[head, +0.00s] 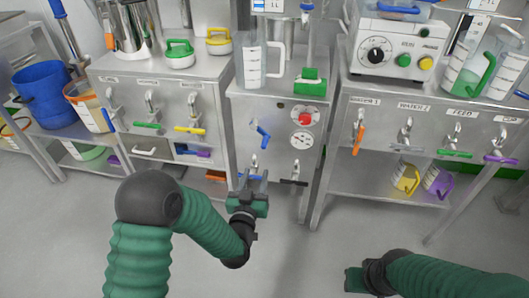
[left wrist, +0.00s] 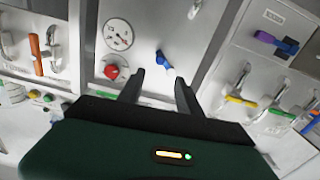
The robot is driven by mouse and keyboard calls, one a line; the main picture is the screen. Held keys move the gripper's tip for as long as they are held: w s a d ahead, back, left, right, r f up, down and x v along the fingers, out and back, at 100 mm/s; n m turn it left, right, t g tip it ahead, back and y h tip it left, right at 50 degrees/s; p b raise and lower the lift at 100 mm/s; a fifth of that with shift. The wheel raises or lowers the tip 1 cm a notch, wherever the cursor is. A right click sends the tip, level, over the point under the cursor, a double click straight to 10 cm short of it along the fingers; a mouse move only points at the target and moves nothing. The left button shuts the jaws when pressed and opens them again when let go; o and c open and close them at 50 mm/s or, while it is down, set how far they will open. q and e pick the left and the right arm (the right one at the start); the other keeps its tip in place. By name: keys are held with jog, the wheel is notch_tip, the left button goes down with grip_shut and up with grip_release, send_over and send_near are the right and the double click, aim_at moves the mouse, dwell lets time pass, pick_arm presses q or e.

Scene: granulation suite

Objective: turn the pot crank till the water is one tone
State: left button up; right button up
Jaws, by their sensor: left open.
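A steel pot (head: 133,27) stands on top of the left cabinet; no crank can be made out on it, and its water is not visible. A blue handle (head: 263,136) is on the middle cabinet front and also shows in the left wrist view (left wrist: 164,60); I cannot tell whether it is the crank. My left gripper (head: 254,178) is open and empty, in front of the lower part of that cabinet. In the left wrist view its fingers (left wrist: 159,88) stand apart below the blue handle. My right gripper (head: 355,280) is low at the right, its fingers unclear.
The middle cabinet also bears a red knob (head: 305,116), a dial (head: 302,140) and lower taps. A clear jug (head: 254,66) stands on it. Taps with coloured handles line the right bench (head: 372,97) and left cabinet (head: 165,90). The floor (head: 310,255) in front is clear.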

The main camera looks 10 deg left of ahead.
aim_at(263, 148)
pick_arm(q)
jog(key=w+b, duration=0.2)
jog(key=w, duration=0.2)
jog(key=w+b, duration=0.2)
jog(key=w, duration=0.3)
jog(key=w+d+b, duration=0.1)
jog(key=w, duration=0.4)
jog(key=shift+f+b, duration=0.2)
jog(key=shift+b, duration=0.2)
jog(key=shift+w+d+r, duration=0.1)
jog(key=shift+w+r, duration=0.1)
jog(key=shift+w, duration=0.4)
grip_shut()
